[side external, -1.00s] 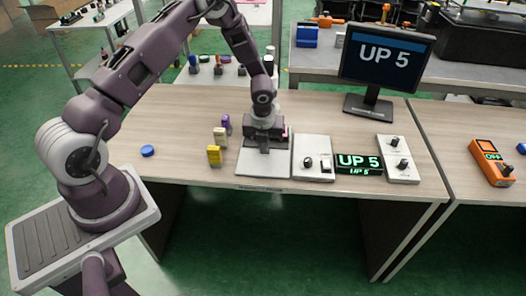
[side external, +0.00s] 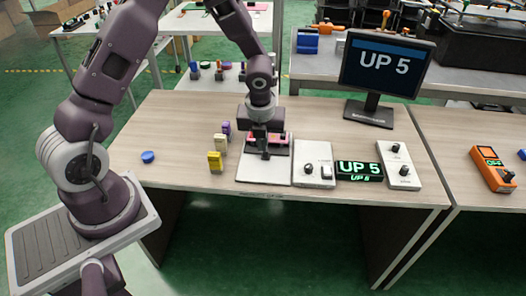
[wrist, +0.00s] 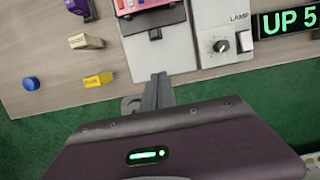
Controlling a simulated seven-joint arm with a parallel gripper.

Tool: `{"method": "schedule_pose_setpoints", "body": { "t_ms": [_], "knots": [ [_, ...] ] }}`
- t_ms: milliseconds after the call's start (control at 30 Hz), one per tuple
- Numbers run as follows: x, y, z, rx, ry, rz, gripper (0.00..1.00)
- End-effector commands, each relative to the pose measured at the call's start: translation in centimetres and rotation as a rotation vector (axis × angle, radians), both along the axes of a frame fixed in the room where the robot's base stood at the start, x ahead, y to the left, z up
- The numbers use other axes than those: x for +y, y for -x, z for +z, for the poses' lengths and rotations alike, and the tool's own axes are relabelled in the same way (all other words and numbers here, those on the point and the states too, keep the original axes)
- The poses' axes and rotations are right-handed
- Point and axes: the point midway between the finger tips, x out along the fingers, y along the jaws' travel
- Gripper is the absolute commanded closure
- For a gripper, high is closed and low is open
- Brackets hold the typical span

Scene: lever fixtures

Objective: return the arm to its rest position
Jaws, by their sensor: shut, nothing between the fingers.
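My gripper (side external: 265,154) is shut and empty in the side view. It hangs over the white base plate of a lever fixture (side external: 262,174) at the front middle of the table. In the wrist view my gripper's fingers (wrist: 160,76) are together, near the plate's front part (wrist: 157,55). A pink and dark part of the fixture (side external: 279,138) shows behind my gripper, and it also shows at the top of the wrist view (wrist: 150,5). My gripper hides part of the fixture in the side view, so I cannot tell whether they touch.
A lamp panel with a knob (side external: 313,165), a green "UP 5" display (side external: 359,169) and another knob panel (side external: 399,164) stand to the right. A monitor (side external: 384,68) is behind. Yellow (side external: 215,162), cream (side external: 220,143) and purple (side external: 227,130) blocks and a blue cap (side external: 148,157) lie left.

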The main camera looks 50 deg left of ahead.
Motion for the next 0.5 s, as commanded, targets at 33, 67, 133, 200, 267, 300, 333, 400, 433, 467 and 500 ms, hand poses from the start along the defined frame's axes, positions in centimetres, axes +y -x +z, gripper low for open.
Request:
{"method": "schedule_pose_setpoints", "body": {
  "t_ms": [33,67,133,200,267,300,333,400,433,467,500],
  "knots": [
    [-0.1,0.1,0.6,-0.004,0.0,0.009,1.0],
    [-0.1,0.2,1.1,-0.01,-0.001,0.027,1.0],
    [0.1,0.6,3.7,-0.05,-0.002,0.136,1.0],
    [0.1,1.8,7.9,-0.123,0.009,0.341,1.0],
    [0.0,3.7,12.0,-0.203,0.043,0.575,1.0],
    [-0.2,5.3,14.5,-0.258,0.079,0.739,1.0],
    [-0.4,6.7,16.2,-0.297,0.114,0.866,1.0],
    [-1.3,10.2,19.7,-0.383,0.22,1.159,1.0],
    [-1.8,11.9,21.0,-0.412,0.277,1.286,1.0],
    [-2.3,13.6,22.0,-0.436,0.337,1.41,1.0],
    [-3.0,15.7,23.1,-0.454,0.422,1.567,1.0]
  ]
}}
